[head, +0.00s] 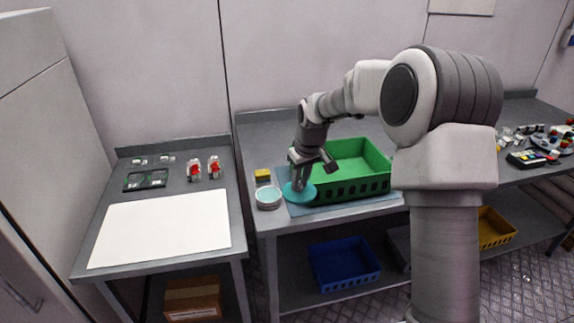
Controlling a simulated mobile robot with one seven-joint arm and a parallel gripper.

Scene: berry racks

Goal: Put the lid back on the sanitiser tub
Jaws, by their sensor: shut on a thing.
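The sanitiser tub (268,197) is a round white tub with pale blue inside; it stands open near the front left corner of the middle bench. The lid (299,194) is a flat teal disc just right of the tub, over the left end of a blue mat (335,205). My gripper (300,183) points down and is shut on the lid. I cannot tell whether the lid still touches the mat. The fingertips are small in this view.
A green crate (360,188) stands right beside my gripper on the mat. A yellow sponge (262,175) lies behind the tub. A left bench holds a white board (160,228) and two red-and-white bottles (204,169). A blue crate (343,263) is on the lower shelf.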

